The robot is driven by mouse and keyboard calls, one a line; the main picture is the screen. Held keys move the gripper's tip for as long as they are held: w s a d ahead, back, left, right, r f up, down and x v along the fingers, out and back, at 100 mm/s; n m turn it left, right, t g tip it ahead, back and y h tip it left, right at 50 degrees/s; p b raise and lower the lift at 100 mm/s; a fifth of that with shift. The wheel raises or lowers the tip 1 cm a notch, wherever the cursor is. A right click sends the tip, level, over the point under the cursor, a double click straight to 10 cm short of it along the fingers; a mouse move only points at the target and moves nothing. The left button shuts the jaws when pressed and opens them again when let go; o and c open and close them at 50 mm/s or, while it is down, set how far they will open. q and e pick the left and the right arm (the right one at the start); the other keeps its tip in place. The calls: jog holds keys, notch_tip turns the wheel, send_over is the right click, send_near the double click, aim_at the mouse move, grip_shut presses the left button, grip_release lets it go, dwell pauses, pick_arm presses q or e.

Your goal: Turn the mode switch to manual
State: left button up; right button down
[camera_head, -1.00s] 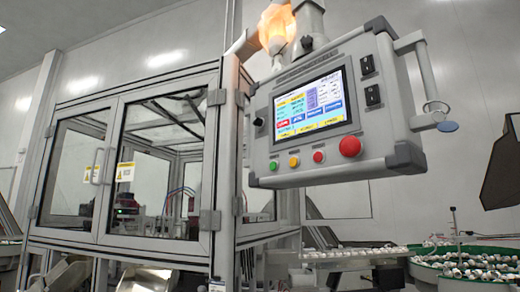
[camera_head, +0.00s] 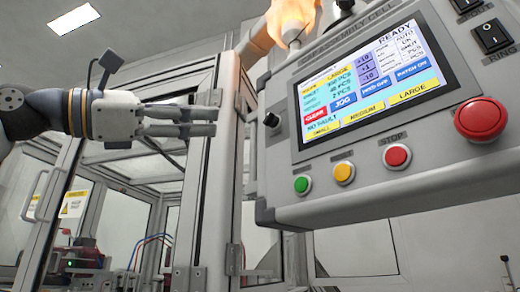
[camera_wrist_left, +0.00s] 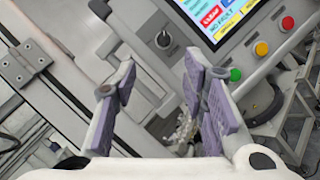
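The mode switch (camera_head: 271,120) is a small black rotary knob on the left side of the grey control panel (camera_head: 400,178), left of the screen. It also shows in the left wrist view (camera_wrist_left: 163,39), beyond the fingertips. My left gripper (camera_head: 208,122) comes in from the left and points right toward the knob, apart from it. In the left wrist view my left gripper (camera_wrist_left: 160,78) has its purple-padded fingers spread with nothing between them. The knob's exact pointer position is too small to tell. My right gripper is not in view.
The screen (camera_head: 370,85) reads READY. Green (camera_head: 302,184), yellow (camera_head: 344,173) and red (camera_head: 397,156) buttons line the panel's lower edge, with a large red mushroom button (camera_head: 481,119) at right. A glass-doored enclosure (camera_head: 205,200) stands behind the gripper.

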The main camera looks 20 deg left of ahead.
aim_at(266, 117)
pick_arm(q)
jog(key=x, duration=0.3)
jog(key=p+x, duration=0.1)
jog(key=x, duration=0.7)
jog(key=shift+s+d, duration=0.3)
jog(key=shift+s, duration=0.1)
jog(key=shift+w+d+r, duration=0.1)
jog(key=shift+w+d, duration=0.15)
jog(key=shift+w, duration=0.05)
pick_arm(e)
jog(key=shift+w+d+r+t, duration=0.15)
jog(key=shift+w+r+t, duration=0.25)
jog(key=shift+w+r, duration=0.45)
pick_arm(q)
grip_shut()
